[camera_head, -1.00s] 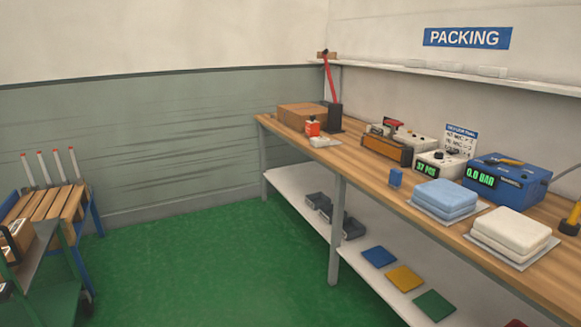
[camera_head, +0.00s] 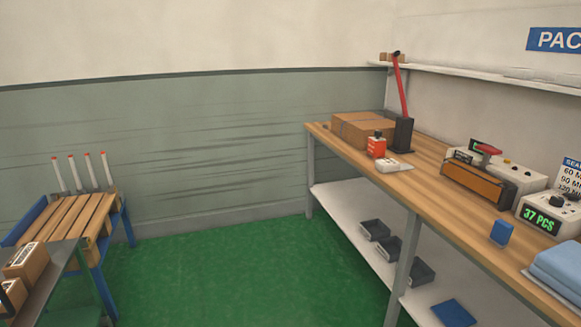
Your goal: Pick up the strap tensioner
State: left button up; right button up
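No object in view is clearly recognisable as a strap tensioner. A tool with a long red lever and a black base (camera_head: 403,135) stands upright at the far end of the wooden workbench (camera_head: 430,170), beside a brown cardboard box (camera_head: 362,130); I cannot tell if it is the tensioner. An orange-brown device with a red handle (camera_head: 476,184) sits further right on the bench. Neither of my grippers shows in the head view.
A red bottle (camera_head: 376,147) and a small white item (camera_head: 394,165) stand near the box. A counter reading 37 PCS (camera_head: 541,218) is at right. A lower shelf (camera_head: 345,215) holds grey bins (camera_head: 388,248). A cart (camera_head: 35,270) and slatted stand (camera_head: 75,216) are at left. Green floor (camera_head: 230,265) is free between.

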aim_at(376, 148)
jog(key=i+j+z, duration=0.1)
jog(key=i, duration=1.05)
jog(key=i+j+z, duration=0.1)
jog(key=i+z, duration=0.25)
jog(key=i+j+z, duration=0.25)
jog(key=i+z, duration=0.15)
jog(key=i+j+z, duration=0.2)
jog(key=z, duration=0.2)
jog(key=i+j+z, duration=0.4)
jog(key=k+l, duration=0.1)
